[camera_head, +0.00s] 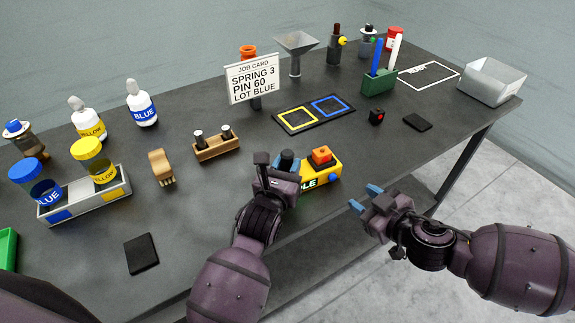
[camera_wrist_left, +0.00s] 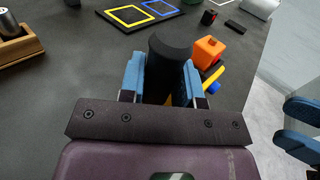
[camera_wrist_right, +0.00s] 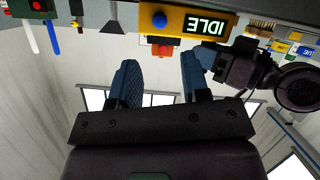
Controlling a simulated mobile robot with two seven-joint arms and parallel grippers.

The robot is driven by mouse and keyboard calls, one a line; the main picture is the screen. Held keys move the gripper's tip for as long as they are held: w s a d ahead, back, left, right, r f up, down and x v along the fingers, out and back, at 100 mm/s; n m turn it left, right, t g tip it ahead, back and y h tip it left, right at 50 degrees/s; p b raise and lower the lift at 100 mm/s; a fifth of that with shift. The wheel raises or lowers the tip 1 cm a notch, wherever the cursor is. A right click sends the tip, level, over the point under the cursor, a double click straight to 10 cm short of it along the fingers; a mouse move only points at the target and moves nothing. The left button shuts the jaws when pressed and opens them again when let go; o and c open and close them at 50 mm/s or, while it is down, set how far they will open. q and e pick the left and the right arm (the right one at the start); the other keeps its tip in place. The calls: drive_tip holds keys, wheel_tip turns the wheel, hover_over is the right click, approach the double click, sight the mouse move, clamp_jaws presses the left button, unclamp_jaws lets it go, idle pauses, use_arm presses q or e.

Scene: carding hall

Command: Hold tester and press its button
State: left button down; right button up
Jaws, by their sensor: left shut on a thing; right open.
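The tester is a yellow box (camera_head: 331,170) near the table's front edge, with an orange-red button block (camera_head: 321,154) on top and a blue knob on its side. In the right wrist view its face (camera_wrist_right: 183,21) reads IDLE. A black upright grip (camera_wrist_left: 171,58) rises from it. My left gripper (camera_wrist_left: 163,80) is shut on this black grip; the arm hides part of the box in the head view. My right gripper (camera_head: 364,198) is open and empty, to the right of the tester and apart from it. The orange block (camera_wrist_left: 208,50) also shows in the left wrist view.
A wooden holder (camera_head: 217,149) and a brush (camera_head: 161,168) lie left of the tester. A black mat with yellow and blue squares (camera_head: 289,126) lies behind it. A small black box with a red top (camera_head: 376,117) stands at right. The table's front edge is close.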

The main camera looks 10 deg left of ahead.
clamp_jaws()
idle(1.6)
